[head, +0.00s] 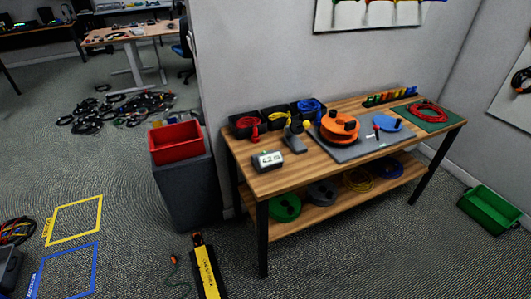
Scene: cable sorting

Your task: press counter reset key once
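The counter (267,161) is a small pale box with a dark-edged front and a display, standing at the front left of the wooden workbench (300,178). Its digits are too small to read surely. I cannot make out a separate reset key on it at this size. Neither of my grippers shows in the head view.
Black bins (276,121) with cables stand behind the counter, and a grey device (293,138) stands close by. An orange reel (340,127) sits on a grey mat. A red crate (176,144) tops a grey bin. A yellow-black object (206,272) is on the floor in front.

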